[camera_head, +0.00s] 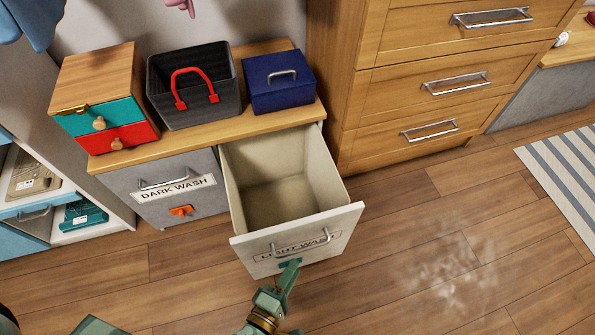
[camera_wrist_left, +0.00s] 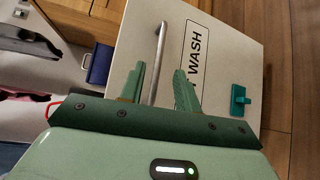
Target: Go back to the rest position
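My left gripper (camera_wrist_left: 160,84) is open, its two green fingers apart in the left wrist view. The silver handle (camera_wrist_left: 158,55) of the light wash drawer shows between the fingertips; I cannot tell whether they touch it. In the head view my left gripper (camera_head: 290,272) is at the lower front of the pulled-out light wash drawer (camera_head: 336,222), just below its handle (camera_head: 300,244). The drawer is open and looks empty. A teal clip (camera_wrist_left: 239,100) is on its front. My right gripper is not in view.
The closed dark wash drawer (camera_head: 160,182) is beside the open one. On the bench top (camera_head: 200,135) are a teal-and-red drawer box (camera_head: 105,95), a black basket (camera_head: 192,85) and a blue box (camera_head: 278,80). A wooden chest (camera_head: 430,80) stands right.

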